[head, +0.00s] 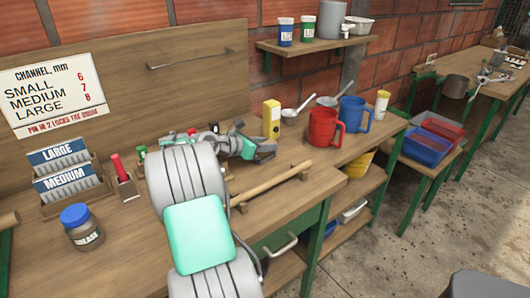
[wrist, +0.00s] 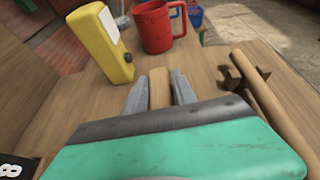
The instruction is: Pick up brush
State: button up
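A pale wooden piece (wrist: 159,88), which looks like the brush's handle, lies between the two fingers of my gripper (wrist: 160,86) in the wrist view. The rest of it is hidden behind my gripper's green body, and no bristles show. The fingers lie along both sides of the wood, close to it. I cannot tell whether they press on it. In the head view my gripper (head: 263,150) is low over the workbench (head: 175,240), just in front of a yellow box. The brush cannot be made out there.
The yellow box (head: 271,119) and red jug (head: 323,128) stand just beyond my gripper. A wooden rod (head: 270,181) on brackets lies in front. A blue jug (head: 353,115) is farther right. A blue-lidded jar (head: 82,227) and card holder (head: 75,190) stand left.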

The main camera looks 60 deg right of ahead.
grip_shut()
jog(key=shift+r, duration=0.1)
dwell(0.3)
jog(key=shift+r, duration=0.3)
notch_tip(320, 180, up, 3)
jog(key=shift+f+p, duration=0.1)
jog(key=shift+p, duration=0.45)
jog(key=a+r, duration=0.3)
jog(key=r, duration=0.1)
jog(key=shift+w+a+r+p, duration=0.15)
jog(key=shift+a+r+p, duration=0.1)
jog(key=shift+a+p, duration=0.15)
jog(key=a+r+p, duration=0.1)
jog(key=a+r, duration=0.4)
jog(key=a, duration=0.5)
jog(key=shift+w, duration=0.15)
jog(key=shift+a, duration=0.1)
